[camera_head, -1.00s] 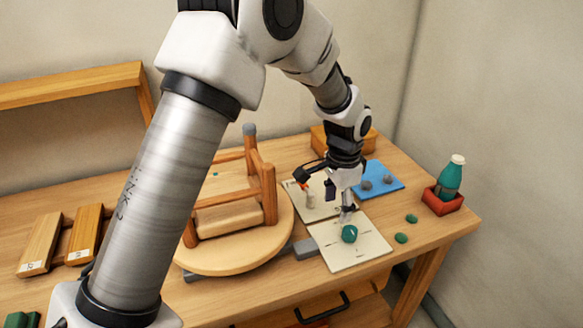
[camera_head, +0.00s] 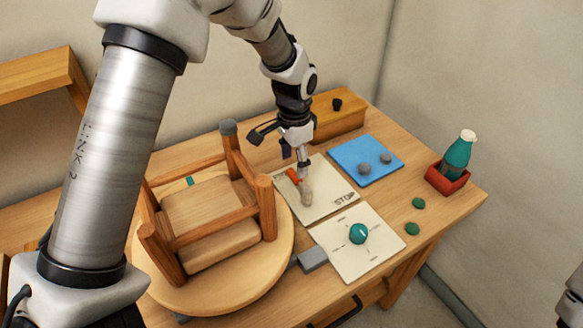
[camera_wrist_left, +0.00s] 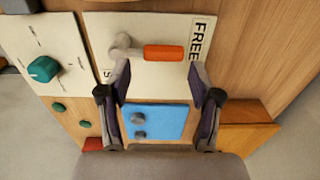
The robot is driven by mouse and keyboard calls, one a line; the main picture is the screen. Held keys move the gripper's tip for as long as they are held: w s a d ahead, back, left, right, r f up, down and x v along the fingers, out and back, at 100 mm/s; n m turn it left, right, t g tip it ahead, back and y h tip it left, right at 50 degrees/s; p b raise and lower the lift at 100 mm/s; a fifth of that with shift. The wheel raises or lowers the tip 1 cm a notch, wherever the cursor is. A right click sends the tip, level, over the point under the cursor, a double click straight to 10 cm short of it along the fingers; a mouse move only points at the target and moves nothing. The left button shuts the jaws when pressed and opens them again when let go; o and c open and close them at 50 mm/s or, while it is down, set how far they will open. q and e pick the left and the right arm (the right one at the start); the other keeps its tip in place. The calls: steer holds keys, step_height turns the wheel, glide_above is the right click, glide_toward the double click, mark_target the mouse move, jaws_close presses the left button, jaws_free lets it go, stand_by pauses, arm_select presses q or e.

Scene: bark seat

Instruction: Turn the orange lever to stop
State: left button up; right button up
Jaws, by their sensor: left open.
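The orange lever (camera_head: 293,175) sits on a pale panel (camera_head: 325,211) at the table's back. In the left wrist view the lever's orange handle (camera_wrist_left: 164,52) points from its grey pivot (camera_wrist_left: 122,46) toward the word FREE (camera_wrist_left: 199,42). The word STOP (camera_head: 344,198) is on the panel's right side in the head view. My left gripper (camera_head: 299,158) is just above and behind the lever. In the wrist view its open fingers (camera_wrist_left: 158,72) are spread on either side of the handle's end, with nothing held; contact cannot be told.
A second panel with a teal knob (camera_head: 358,233) lies in front. An upturned wooden stool (camera_head: 207,212) stands on a round board to the left. A blue mat (camera_head: 352,149), wooden box (camera_head: 335,118) and teal bottle (camera_head: 458,153) in a red holder are behind and right.

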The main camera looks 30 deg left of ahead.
mark_target(293, 175)
arm_select(q)
steer(key=f, duration=0.4)
steer(key=shift+w+a+f, duration=0.15)
steer(key=shift+a+f, duration=0.15)
steer(key=shift+f, duration=0.1)
steer(key=shift+d+r, duration=0.15)
jaws_close()
